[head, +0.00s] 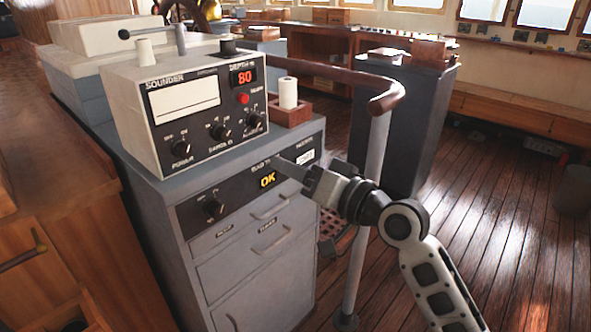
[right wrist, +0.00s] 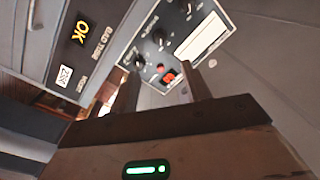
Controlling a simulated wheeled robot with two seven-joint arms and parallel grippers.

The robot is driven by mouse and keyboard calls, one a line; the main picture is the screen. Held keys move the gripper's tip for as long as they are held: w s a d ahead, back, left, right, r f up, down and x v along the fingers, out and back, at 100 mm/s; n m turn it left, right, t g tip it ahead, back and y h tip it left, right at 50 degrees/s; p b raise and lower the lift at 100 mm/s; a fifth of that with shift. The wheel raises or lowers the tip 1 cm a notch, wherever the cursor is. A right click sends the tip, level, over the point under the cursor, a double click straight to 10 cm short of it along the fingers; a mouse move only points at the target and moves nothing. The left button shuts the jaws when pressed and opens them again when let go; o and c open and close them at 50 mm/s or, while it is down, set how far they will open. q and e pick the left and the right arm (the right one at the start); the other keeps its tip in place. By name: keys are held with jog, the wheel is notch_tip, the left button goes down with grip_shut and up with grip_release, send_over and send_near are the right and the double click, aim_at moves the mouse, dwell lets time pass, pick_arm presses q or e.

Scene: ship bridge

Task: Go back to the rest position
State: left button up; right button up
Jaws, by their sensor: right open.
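My right gripper (head: 292,165) is in front of the upper right part of the grey cabinet (head: 255,285), beside its OK display (head: 267,180). In the right wrist view its two fingers (right wrist: 160,88) stand apart with nothing between them. Whether a fingertip touches the panel I cannot tell. My left gripper is not in the head view.
The sounder box (head: 185,110), reading 80, stands on the cabinet. A wooden block with a white cylinder (head: 288,93) is beside it. A brown handrail (head: 345,80) on a metal post (head: 368,200) rises behind my right arm. Open plank floor (head: 500,220) lies to the right.

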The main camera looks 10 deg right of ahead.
jog(key=s+d+f+g+h, duration=0.1)
jog(key=s+f+h, duration=0.3)
jog(key=f, duration=0.5)
jog(key=s+d+f+h, duration=0.1)
jog(key=s+f, duration=0.4)
jog(key=f, duration=0.5)
jog(key=s+d+f+n+g+h, duration=0.1)
jog(key=s+f+n+g+h, duration=0.1)
jog(key=s+f, duration=0.8)
jog(key=s+h, duration=0.1)
jog(key=s, duration=0.2)
jog(key=shift+s+d+g, duration=0.2)
jog(key=shift+d+g, duration=0.05)
jog(key=shift+g, duration=0.05)
dwell(0.6)
